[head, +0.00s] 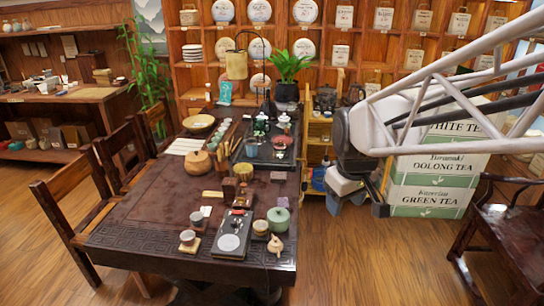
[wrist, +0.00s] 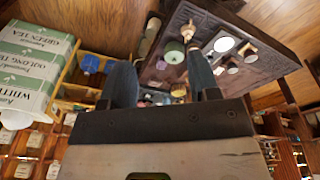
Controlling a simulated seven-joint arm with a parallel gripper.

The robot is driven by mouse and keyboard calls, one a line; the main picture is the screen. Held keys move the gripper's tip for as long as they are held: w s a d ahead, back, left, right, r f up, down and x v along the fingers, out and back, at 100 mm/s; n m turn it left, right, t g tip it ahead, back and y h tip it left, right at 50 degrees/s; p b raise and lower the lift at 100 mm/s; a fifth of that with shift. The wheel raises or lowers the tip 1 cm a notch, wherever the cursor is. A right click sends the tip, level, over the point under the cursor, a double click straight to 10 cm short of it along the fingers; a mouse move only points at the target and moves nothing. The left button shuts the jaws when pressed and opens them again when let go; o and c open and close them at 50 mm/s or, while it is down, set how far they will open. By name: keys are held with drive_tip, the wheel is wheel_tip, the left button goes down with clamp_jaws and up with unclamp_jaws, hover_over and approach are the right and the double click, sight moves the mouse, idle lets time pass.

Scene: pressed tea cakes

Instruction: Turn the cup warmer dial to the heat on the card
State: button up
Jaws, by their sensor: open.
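The cup warmer (head: 217,249) is a dark slab near the front edge of the table, with a pale round plate on its near end. Its plate shows as a white disc (wrist: 223,44) in the wrist view. Its dial and the heat card are too small to tell apart from the marks on and around the slab. My gripper (wrist: 162,82) is open and empty, with its two fingers spread in the wrist view. In the head view my gripper hangs right of the table, well apart from the warmer.
A green lidded pot (head: 279,219), a yellowish cup (head: 260,227) and a small tan pot (head: 275,246) stand right of the warmer. Two small cups (head: 196,217) stand left of it. Tea boxes (head: 428,198) are stacked behind my arm. Chairs line the table's left side.

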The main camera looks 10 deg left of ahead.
drive_tip(key=w+a+f+n, duration=0.3)
drive_tip(key=w+a, duration=0.3)
drive_tip(key=w, duration=0.2)
drive_tip(key=n+g, duration=0.2)
drive_tip(key=n, duration=0.8)
approach(233, 221)
drive_tip(key=shift+s+d+f, duration=0.2)
drive_tip(key=shift+d+f, duration=0.1)
drive_tip(key=shift+f, duration=0.05)
drive_tip(key=shift+w+a+f+n, duration=0.1)
drive_tip(key=shift+a+f+n, duration=0.2)
drive_tip(key=shift+a+f, duration=0.05)
drive_tip(key=shift+f, duration=0.1)
drive_tip(key=shift+f, duration=3.8)
drive_tip(key=c, duration=0.9)
